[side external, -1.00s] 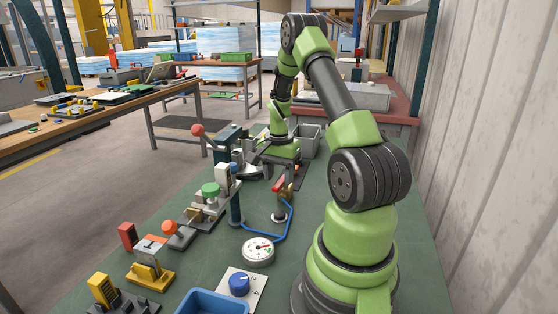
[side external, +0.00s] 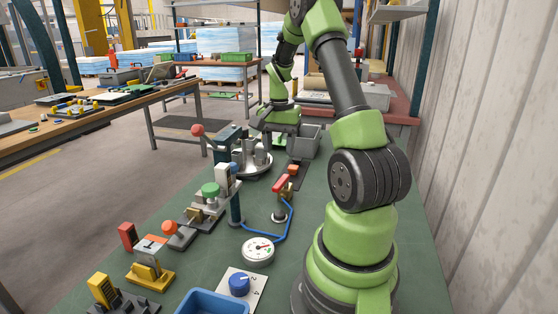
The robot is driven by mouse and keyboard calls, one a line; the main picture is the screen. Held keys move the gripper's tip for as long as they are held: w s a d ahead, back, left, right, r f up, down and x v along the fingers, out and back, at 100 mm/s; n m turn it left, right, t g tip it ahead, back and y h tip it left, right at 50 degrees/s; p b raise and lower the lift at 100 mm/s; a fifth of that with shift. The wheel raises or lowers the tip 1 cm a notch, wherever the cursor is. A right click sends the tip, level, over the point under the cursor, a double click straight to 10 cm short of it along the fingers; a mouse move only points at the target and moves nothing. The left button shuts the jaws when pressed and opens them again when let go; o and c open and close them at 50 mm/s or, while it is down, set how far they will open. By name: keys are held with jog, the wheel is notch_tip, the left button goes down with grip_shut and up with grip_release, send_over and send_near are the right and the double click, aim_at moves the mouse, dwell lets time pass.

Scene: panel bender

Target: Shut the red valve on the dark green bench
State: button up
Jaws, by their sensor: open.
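The red valve (side external: 281,184) stands on the dark green bench (side external: 185,262). Its red lever lies slantwise on top of a short brass body on a round base, with a blue hose running down beside it. I cannot tell from the lever's angle whether the valve is open or shut. My gripper (side external: 266,137) is open and raised beyond the valve, clear of the lever. Its fingertips are small and partly lost against the metal parts behind.
A white dial gauge (side external: 258,251), a blue knob on a plate (side external: 239,284) and a blue tray (side external: 212,303) are nearer. Toggle clamps and a green-knobbed device (side external: 210,190) line the left. A round tray of metal cylinders (side external: 254,168) and a grey bin (side external: 304,141) stand beyond.

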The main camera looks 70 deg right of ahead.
aim_at(279, 183)
notch_tip(279, 183, down, 10)
jog(key=n, duration=3.4)
grip_shut()
